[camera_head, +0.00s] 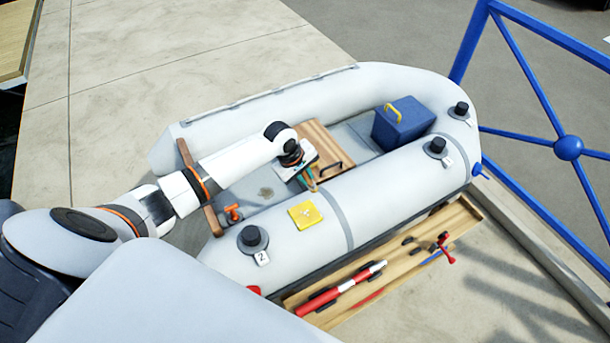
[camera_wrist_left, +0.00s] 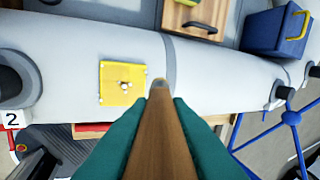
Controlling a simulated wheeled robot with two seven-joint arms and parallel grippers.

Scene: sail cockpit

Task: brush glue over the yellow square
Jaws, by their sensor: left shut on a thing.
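The yellow square (camera_head: 305,215) lies on the near grey tube of the inflatable boat. My left gripper (camera_head: 308,180) is just above and behind the square in the head view. Its teal fingers (camera_wrist_left: 160,125) are shut on a wooden-handled brush (camera_wrist_left: 160,140). The brush's narrow far end is just right of the square in the wrist view; I cannot tell whether it touches the tube. Its bristles are not clear. My right gripper is not in view.
Black round valves stand on the tube, one by label 2 (camera_head: 262,258). A wooden tray (camera_head: 345,285) with a red-and-white pump lies alongside. A blue railing (camera_head: 540,100) is at right.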

